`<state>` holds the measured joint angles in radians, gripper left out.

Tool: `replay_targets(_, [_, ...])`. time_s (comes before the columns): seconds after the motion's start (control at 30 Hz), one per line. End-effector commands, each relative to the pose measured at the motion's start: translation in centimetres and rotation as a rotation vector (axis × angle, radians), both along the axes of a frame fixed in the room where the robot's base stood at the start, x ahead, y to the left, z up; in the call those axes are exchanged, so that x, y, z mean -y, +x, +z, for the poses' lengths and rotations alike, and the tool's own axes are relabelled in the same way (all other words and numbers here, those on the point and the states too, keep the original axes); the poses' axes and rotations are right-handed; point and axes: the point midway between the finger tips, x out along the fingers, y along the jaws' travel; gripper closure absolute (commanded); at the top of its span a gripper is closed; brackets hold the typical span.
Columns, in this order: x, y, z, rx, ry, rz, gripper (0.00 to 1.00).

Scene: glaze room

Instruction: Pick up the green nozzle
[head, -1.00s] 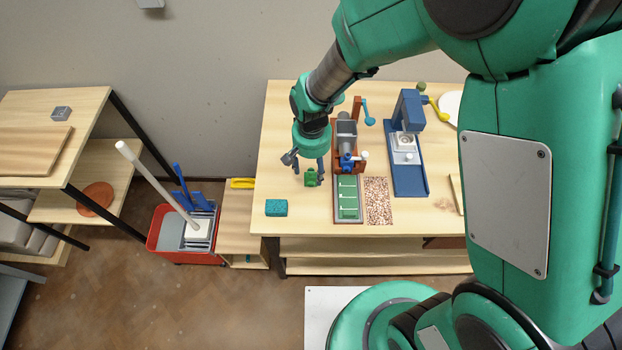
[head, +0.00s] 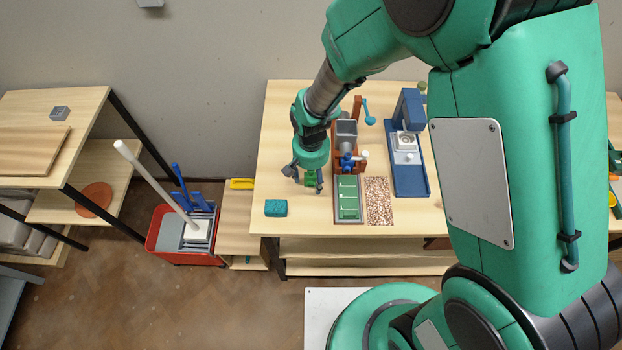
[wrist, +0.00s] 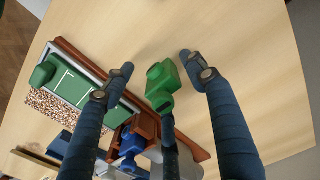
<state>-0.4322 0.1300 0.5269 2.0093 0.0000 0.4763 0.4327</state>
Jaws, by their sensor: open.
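The green nozzle (wrist: 163,84) stands on the wooden table, between my two open fingers in the wrist view. In the head view the green nozzle (head: 311,179) is partly hidden by my gripper (head: 305,188), which is low over it. In the wrist view my gripper (wrist: 158,65) is open, with one finger on each side of the nozzle and a visible gap on both sides. I cannot tell the exact height of the fingertips over the table.
A brown machine with a green-panelled tray (head: 348,198) stands just right of the nozzle. A speckled mat (head: 379,200) and a blue machine (head: 408,160) are further right. A teal sponge (head: 276,208) lies to the front left. The table (head: 290,110) is clear behind and left.

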Motion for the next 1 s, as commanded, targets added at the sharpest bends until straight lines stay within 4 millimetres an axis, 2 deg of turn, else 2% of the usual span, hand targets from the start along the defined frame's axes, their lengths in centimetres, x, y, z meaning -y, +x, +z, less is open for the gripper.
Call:
replay_targets(0.5, [-0.02,0.04,0.05,0.001,0.000,0.000,0.44])
replay_targets(0.77, [-0.02,0.04,0.05,0.001,0.000,0.000,0.96])
replay_targets(1.0, [-0.02,0.04,0.07,0.001,0.000,0.000,0.97])
